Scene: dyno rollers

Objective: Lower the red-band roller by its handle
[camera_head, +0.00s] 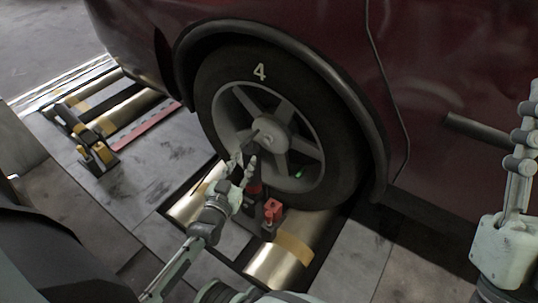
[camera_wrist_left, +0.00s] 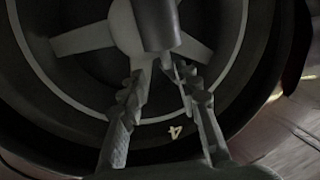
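My left gripper (camera_head: 248,160) is in front of the wheel in the head view, beside an upright dark lever with a red band (camera_head: 255,187) low on it. In the left wrist view, its two toothed fingers (camera_wrist_left: 160,75) are apart. A dark round handle end (camera_wrist_left: 157,22) shows just beyond and between the tips; whether they touch it, I cannot tell. The near roller (camera_head: 275,263) is metallic with a tan band and lies under the tyre, with a red block (camera_head: 272,209) beside the lever.
A dark red vehicle (camera_head: 440,60) stands over the rollers, its tyre (camera_head: 345,150) marked 4. Another roller set (camera_head: 105,115) with a yellow-and-black block and a red strip lies at the left. Grey floor plates (camera_head: 130,200) between them are clear.

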